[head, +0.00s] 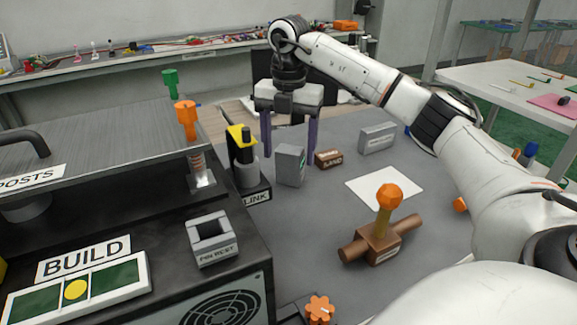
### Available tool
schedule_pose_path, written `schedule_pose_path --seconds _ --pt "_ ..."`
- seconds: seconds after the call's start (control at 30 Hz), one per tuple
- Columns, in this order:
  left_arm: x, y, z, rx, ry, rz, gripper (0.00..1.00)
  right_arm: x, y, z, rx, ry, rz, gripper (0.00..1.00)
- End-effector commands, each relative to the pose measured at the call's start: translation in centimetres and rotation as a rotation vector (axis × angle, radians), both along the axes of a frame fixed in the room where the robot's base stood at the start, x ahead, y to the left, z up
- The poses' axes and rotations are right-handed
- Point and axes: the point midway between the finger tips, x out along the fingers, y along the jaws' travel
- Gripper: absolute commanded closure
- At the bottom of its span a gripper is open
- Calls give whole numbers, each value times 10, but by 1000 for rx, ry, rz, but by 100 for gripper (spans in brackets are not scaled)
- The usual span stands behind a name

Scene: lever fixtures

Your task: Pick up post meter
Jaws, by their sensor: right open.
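A grey upright box (290,166) with a small green mark on its face stands on the grey table; it looks like the post meter, but I cannot read a label on it. My right gripper (290,150) points down at the box, its two purple fingers apart. In the picture the fingers stand to the left and right of the box's top. The gripper is open and I see no grip on the box; I cannot tell the exact depth between them. My left gripper is not in view.
A brown labelled block (328,159) sits close right of the box, and a grey labelled block (377,137) lies farther back. A yellow-and-black fixture (241,145) is close left. A brown fixture with an orange knob (383,240) stands in front. White paper (362,186) lies flat.

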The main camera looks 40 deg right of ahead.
Motion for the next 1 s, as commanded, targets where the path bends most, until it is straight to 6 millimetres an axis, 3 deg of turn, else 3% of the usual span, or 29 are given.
schedule_pose_path --seconds 0.3,0.63,0.9,0.97,1.0 --pt "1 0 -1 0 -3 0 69 -6 1 -45 -1 4 1 31" --pt "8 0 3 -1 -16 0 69 -5 1 -50 0 1 1 33" --pt "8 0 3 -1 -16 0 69 -5 1 -50 0 1 1 78" --pt "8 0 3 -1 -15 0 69 -5 1 -49 -1 0 1 89" --pt "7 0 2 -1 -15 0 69 -5 1 -49 -1 0 1 89"
